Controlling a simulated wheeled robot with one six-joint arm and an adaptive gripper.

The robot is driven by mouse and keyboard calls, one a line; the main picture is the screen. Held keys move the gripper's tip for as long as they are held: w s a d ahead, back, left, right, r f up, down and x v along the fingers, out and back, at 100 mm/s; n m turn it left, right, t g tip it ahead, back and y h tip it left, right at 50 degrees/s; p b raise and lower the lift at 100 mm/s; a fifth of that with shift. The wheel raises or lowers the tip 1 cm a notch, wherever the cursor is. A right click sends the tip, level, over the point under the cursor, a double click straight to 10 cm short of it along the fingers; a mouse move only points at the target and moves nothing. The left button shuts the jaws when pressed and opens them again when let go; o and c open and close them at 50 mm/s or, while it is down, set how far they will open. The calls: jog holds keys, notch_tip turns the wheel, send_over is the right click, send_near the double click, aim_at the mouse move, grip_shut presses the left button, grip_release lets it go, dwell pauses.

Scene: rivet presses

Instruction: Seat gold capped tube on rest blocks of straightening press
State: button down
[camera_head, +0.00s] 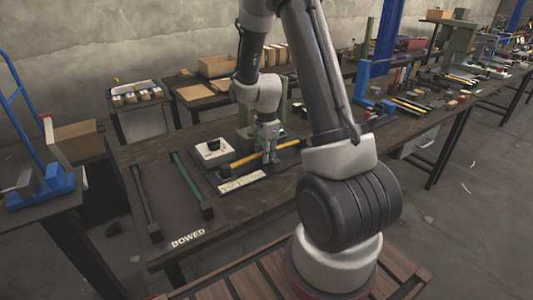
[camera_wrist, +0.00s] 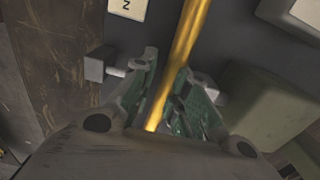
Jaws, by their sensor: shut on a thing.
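The gold capped tube (camera_head: 245,159) shows in the head view as a yellow bar with a dark end, lying across the press area on the table. My gripper (camera_head: 268,150) is over its right part, pointing down. In the wrist view the gold tube (camera_wrist: 185,38) runs up between the fingers of my gripper (camera_wrist: 166,92), which are shut on it. The green straightening press (camera_head: 245,137) stands behind, partly hidden by my arm. A grey block (camera_wrist: 98,68) beside the fingers may be a rest block. Whether the tube touches the blocks I cannot tell.
A dark bar (camera_head: 143,195) and a green bar (camera_head: 188,178) lie on the table at left near the BOWED label (camera_head: 188,239). A white box (camera_head: 212,149) and a pale label strip (camera_head: 242,181) are close to the tube.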

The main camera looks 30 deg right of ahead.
jog(key=c, duration=1.3)
grip_release()
jog(key=shift+w+r, duration=0.1)
jog(key=shift+r, duration=0.05)
notch_tip(320, 180, up, 12)
jog(key=s+a+r+n+t, duration=0.1)
jog(key=s+r+n, duration=0.4)
jog(key=s, duration=0.3)
jog(key=s+a+r+n+t, duration=0.2)
jog(key=s+r+n, duration=0.3)
jog(key=s, duration=0.3)
jog(key=s+a+r+n+t, duration=0.1)
jog(key=s+a+r+n, duration=0.1)
jog(key=s+r+n, duration=0.3)
jog(key=shift+s+r+n, duration=0.15)
jog(key=shift+s+n, duration=0.5)
jog(key=shift+s, duration=0.1)
jog(key=shift+s+r+n, duration=0.1)
jog(key=shift+s+n, duration=0.55)
jog(key=shift+s, duration=0.05)
